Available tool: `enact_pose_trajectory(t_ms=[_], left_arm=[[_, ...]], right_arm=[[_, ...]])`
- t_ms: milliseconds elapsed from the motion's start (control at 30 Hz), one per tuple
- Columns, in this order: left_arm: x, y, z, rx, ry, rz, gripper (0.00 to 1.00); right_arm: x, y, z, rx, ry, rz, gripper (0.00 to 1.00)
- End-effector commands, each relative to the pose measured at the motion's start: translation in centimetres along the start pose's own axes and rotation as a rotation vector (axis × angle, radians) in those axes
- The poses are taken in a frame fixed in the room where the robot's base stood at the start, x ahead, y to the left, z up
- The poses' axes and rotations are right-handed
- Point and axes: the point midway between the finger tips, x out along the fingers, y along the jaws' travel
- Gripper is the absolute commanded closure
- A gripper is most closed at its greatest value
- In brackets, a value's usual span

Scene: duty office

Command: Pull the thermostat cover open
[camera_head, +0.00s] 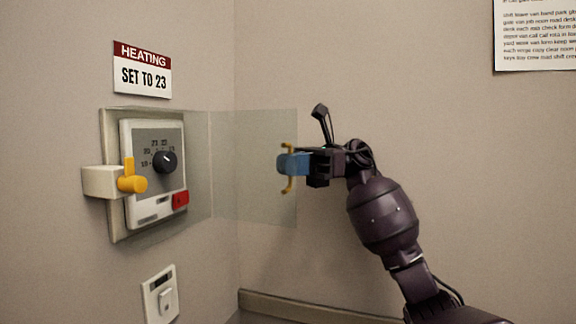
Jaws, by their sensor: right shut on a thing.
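The thermostat (143,139) is a white unit on the left wall, with a grey face, a black dial (165,161) and a red button (180,199). Its clear cover (255,150) stands swung out from the wall, to the right of the unit. A yellow handle (289,186) is on the cover's outer edge. My right gripper (290,165) has blue fingertips and is shut on this handle; the fingertips hide the handle's middle. A white block with a yellow knob (133,184) is at the unit's left side. My left gripper is not in view.
A sign (142,70) reading "HEATING SET TO 23" hangs above the thermostat. A white wall switch (160,295) is below it. A printed sheet (536,35) is on the right wall. A skirting ledge (310,307) runs low along that wall, and the wall corner lies behind the cover.

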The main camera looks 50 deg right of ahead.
Motion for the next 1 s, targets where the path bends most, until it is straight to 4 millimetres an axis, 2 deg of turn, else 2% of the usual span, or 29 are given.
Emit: enact_pose_trajectory(t_ms=[167, 200, 333, 767, 867, 1000], left_arm=[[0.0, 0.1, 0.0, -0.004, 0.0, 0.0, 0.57], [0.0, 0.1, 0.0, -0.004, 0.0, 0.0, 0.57], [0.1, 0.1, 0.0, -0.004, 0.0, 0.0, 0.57], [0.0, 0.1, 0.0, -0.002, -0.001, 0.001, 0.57], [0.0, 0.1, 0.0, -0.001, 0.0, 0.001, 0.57], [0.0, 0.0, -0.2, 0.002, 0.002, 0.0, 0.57]], right_arm=[[0.0, -0.1, -0.1, 0.004, 0.0, 0.0, 1.0], [0.0, -0.1, -0.1, 0.004, 0.0, 0.0, 0.88], [0.0, 0.0, -0.1, 0.003, 0.0, 0.0, 0.68], [0.0, 0.0, 0.1, 0.001, 0.0, 0.0, 0.68], [0.1, 0.0, 0.7, -0.001, 0.001, 0.001, 0.68], [0.0, 0.0, 2.7, -0.003, 0.0, 0.0, 0.68]])
